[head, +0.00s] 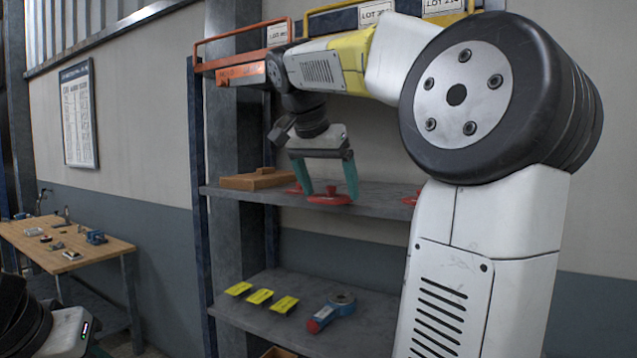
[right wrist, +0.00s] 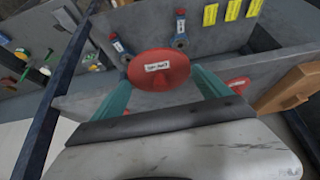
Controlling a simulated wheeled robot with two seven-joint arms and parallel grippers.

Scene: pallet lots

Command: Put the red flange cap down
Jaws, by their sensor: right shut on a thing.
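My right gripper (head: 328,185) is shut on a red flange cap (head: 329,198), its teal fingers on either side of it. The cap is round with a white label in the right wrist view (right wrist: 158,76), between the fingertips of the right gripper (right wrist: 160,88). It is at the front of the upper shelf (head: 380,196); I cannot tell whether it touches the shelf. A second red cap (head: 296,188) lies to its left and a third red cap (head: 411,198) to its right. My left gripper's housing (head: 75,332) shows at the lower left; its fingers are not clear.
A wooden block (head: 254,179) lies at the upper shelf's left end. The lower shelf (head: 290,332) holds yellow cards (head: 260,296) and a blue and red part (head: 331,311). An orange-railed bin (head: 240,72) is above. A workbench (head: 65,243) stands at left.

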